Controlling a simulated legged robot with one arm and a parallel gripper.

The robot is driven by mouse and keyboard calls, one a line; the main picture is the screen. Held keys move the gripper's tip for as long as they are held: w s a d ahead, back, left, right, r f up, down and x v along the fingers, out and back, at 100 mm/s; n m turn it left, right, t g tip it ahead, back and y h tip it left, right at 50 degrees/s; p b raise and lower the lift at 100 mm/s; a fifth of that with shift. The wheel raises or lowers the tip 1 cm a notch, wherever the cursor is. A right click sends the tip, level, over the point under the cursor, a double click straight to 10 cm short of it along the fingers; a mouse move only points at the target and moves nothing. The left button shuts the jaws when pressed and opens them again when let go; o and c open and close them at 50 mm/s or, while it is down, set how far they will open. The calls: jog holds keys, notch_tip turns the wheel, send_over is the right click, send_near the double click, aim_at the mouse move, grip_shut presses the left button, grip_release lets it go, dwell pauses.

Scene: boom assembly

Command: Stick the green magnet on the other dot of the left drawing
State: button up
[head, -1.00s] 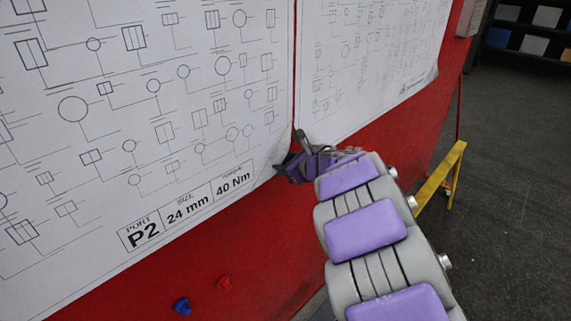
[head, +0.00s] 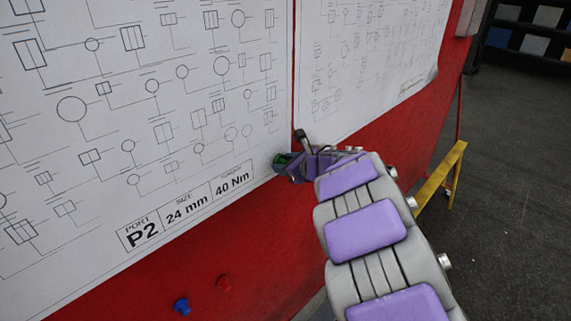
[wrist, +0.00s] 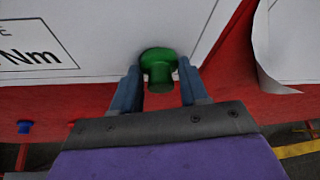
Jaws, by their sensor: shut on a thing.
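The left drawing (head: 70,160) hangs on a red board, with a "P2 / 24 mm / 40 Nm" label near its bottom edge. My gripper (head: 287,162) is at its lower right corner. In the wrist view the gripper (wrist: 160,78) has a finger on each side of the green magnet (wrist: 158,62) and is shut on it. The magnet's wide head lies against the paper at the corner, as far as I can tell. It also shows in the head view as a small green spot (head: 281,159). No dot is visible at the corner.
The right drawing (head: 370,50) hangs beside it across a narrow red gap. Its lower left corner (wrist: 275,70) curls off the board. A blue magnet (head: 182,306) and a red magnet (head: 223,283) sit on the board below. A yellow stand (head: 440,180) is at the right.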

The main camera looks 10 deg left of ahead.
dwell(0.3)
jog(key=o, duration=1.1)
